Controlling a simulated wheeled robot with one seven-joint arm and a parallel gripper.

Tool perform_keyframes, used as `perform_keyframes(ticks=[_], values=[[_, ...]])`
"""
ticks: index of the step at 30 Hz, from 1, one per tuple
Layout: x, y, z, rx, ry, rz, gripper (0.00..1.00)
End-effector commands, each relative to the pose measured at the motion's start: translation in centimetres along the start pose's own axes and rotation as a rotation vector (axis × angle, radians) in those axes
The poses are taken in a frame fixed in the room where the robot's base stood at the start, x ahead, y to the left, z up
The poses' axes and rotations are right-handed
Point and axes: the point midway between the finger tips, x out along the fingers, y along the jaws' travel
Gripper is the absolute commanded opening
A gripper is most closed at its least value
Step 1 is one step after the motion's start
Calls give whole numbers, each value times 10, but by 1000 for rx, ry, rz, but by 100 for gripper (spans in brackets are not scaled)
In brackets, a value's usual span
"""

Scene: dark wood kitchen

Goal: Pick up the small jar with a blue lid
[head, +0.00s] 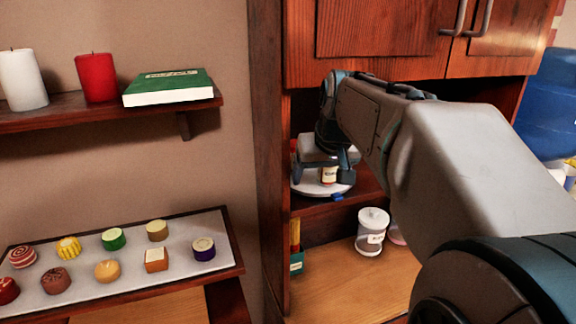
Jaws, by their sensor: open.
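My gripper (322,175) reaches into the open shelf of the wooden cabinet, fingers pointing down and apart. A small jar with a pale label and orange-brown body (328,175) shows between the fingers. It stands on a round white tray (337,188) on the shelf. The gripper body covers the jar's top, so I cannot see its lid or confirm a blue one. I cannot tell whether either finger touches the jar. A small blue piece (337,197) shows at the tray's front edge.
Below stand a white-lidded canister (371,231) and a green box (296,262). The cabinet's side panel (268,130) is close on the left, and closed doors (380,28) hang above. At left are a tray of sweets (128,275) and a shelf with candles (96,78) and a green book (168,87).

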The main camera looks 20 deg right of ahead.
Motion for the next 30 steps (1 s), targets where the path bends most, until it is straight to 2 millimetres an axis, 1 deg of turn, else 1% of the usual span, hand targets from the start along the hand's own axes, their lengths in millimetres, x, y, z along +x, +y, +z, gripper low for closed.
perform_keyframes(ticks=[1,3,6,9,17,20,24,27,30], values=[[1,11,-15,10,14,8,75],[0,22,-32,18,31,15,75],[-1,36,-50,23,49,25,75],[-2,44,-62,25,62,31,75],[14,47,-67,25,66,32,75],[27,48,-66,25,66,32,75],[52,48,-67,25,64,31,75],[67,48,-68,25,65,31,75],[72,49,-70,25,66,31,75]])
